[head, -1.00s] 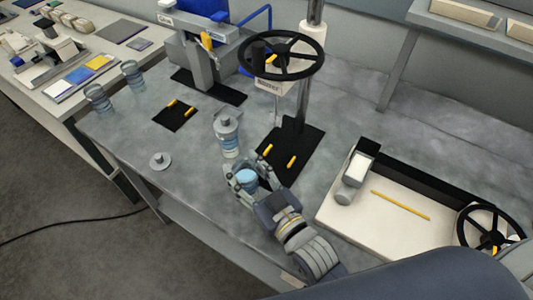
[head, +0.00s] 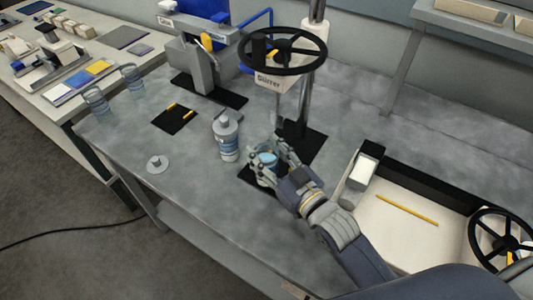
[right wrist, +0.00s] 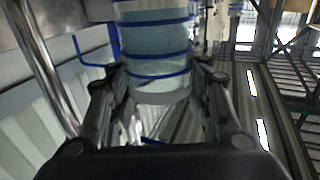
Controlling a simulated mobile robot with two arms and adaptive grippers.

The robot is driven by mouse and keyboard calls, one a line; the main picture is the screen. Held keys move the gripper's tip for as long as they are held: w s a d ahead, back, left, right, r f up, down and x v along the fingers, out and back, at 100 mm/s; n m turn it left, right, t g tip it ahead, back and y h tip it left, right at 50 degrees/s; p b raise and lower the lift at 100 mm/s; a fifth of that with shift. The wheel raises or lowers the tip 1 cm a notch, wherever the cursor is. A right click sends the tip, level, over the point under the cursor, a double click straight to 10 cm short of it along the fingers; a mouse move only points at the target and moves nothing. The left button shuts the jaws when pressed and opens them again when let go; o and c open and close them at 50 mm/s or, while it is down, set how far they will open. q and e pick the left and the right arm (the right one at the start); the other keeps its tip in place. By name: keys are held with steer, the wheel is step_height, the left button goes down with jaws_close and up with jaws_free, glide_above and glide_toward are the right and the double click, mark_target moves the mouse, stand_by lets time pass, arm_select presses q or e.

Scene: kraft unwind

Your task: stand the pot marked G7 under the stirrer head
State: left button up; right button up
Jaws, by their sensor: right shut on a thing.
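My right gripper (head: 266,160) is shut on a clear pot with pale blue contents (head: 267,158). In the right wrist view the same pot (right wrist: 155,45) has blue bands and sits between the two fingers. No G7 mark is readable. The pot is over the front part of the black base (head: 312,146) of the stirrer (head: 270,82), in front of the thin shaft below its head. Whether it touches the base is hidden by the gripper. The base's yellow marks are covered. My left gripper is not in view.
A lidded banded pot (head: 228,143) stands close to the left of my gripper. A loose grey lid (head: 157,165) lies near the table's front edge. Two clear pots (head: 95,99) stand at the left. A black mat (head: 173,118) lies behind. A pale tray (head: 400,235) is right.

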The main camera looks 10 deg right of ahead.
steer(key=shift+f, duration=0.2)
steer(key=o, duration=1.4)
steer(key=shift+d, duration=0.1)
steer(key=shift+r, duration=0.1)
steer(key=shift+r, duration=0.2)
steer(key=shift+b+v, duration=1.4)
steer(key=shift+v, duration=4.6)
steer(key=shift+f, duration=0.2)
